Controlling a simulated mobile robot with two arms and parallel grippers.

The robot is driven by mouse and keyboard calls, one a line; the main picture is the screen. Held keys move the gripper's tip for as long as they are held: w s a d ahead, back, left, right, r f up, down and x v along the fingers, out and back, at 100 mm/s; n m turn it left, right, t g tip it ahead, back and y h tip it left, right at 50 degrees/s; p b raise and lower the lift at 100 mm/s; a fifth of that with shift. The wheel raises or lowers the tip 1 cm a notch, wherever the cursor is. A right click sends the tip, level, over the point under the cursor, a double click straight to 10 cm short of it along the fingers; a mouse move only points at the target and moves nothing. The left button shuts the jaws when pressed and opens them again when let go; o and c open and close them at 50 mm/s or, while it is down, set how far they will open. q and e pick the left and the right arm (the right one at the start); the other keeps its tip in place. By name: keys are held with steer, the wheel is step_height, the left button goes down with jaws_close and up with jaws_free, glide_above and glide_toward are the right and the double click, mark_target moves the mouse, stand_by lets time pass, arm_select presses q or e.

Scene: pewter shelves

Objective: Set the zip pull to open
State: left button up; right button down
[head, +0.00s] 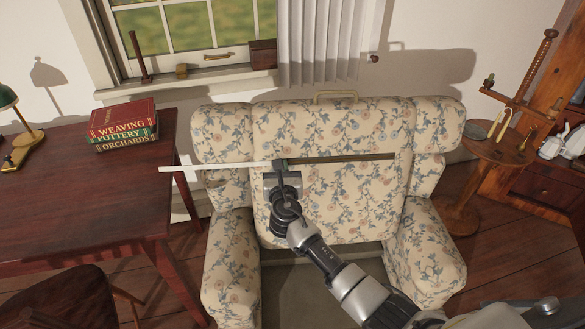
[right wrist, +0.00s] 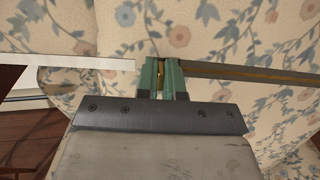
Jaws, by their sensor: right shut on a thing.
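A zip line runs across the back of a floral armchair (head: 340,205). Its right part is a dark slot with a brass-coloured line (head: 350,158), and it also shows in the right wrist view (right wrist: 245,75). A white strip (head: 220,167) runs left from my gripper, past the chair's edge, and shows at the left of the right wrist view (right wrist: 65,62). My right gripper (head: 279,163) is shut on the small brass zip pull (right wrist: 160,72), mostly hidden between the green fingertips, left of the chair back's middle. My left gripper is not in view.
A dark wooden desk (head: 75,205) with stacked books (head: 124,125) stands at the left. A small round table (head: 500,150) with tools stands at the right. A handle (head: 335,96) tops the chair back. The chair's arms flank my right arm.

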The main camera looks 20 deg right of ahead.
steer(key=shift+w+a+r, duration=0.1)
steer(key=shift+r, duration=0.25)
steer(key=c, duration=1.2)
jaws_free()
steer(key=shift+a+f, duration=0.1)
steer(key=shift+a, duration=0.05)
steer(key=shift+c, duration=0.2)
steer(key=p+v, duration=0.1)
steer(key=v, duration=1)
steer(key=shift+w+f, duration=0.1)
